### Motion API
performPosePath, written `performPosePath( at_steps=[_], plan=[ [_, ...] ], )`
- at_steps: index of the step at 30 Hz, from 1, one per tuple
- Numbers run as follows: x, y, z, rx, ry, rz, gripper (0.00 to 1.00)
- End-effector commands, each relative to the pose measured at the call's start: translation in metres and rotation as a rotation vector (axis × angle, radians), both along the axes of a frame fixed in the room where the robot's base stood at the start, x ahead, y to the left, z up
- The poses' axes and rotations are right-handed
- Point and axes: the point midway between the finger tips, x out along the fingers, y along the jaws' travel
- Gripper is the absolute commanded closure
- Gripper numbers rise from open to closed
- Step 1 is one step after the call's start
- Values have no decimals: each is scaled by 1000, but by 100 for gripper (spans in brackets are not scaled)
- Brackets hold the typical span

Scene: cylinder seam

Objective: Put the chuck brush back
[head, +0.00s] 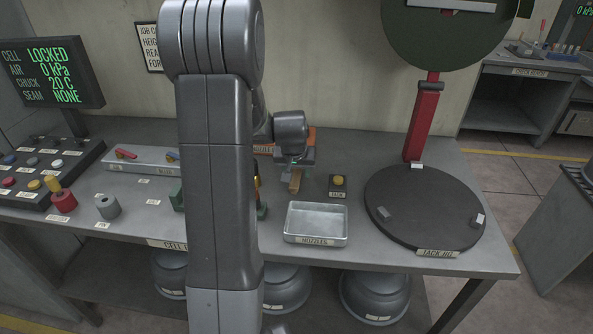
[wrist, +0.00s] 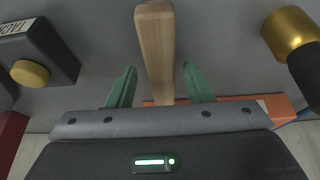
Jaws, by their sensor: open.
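A wooden piece, apparently the chuck brush's handle (wrist: 155,50), stands between the two green fingers of my gripper (wrist: 155,88) in the wrist view. The fingers are open, one on each side of it, with a gap visible on each side. Its lower end is hidden behind my gripper body, and I see no bristles. In the head view my gripper (head: 298,166) hangs over the back middle of the bench, with the tan wooden piece (head: 295,182) below it. My arm hides part of the bench there.
A metal nozzles tray (head: 317,224) is in front, with a yellow tack button (head: 338,183) behind it to the right. The round tack jig (head: 425,235) with its red post (head: 424,120) stands at right. An orange block (head: 300,137) is behind my gripper. A brass-ended dark cylinder (wrist: 288,35) lies close at right.

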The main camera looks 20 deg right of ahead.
Motion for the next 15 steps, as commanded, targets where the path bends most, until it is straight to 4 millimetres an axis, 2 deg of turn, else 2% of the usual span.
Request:
performPosePath(
  at_steps=[5, 15],
  plan=[
    [-6, 4, 20, -2, -3, 0, 53],
    [-26, 17, 79, -3, -4, 0, 53]
  ],
)
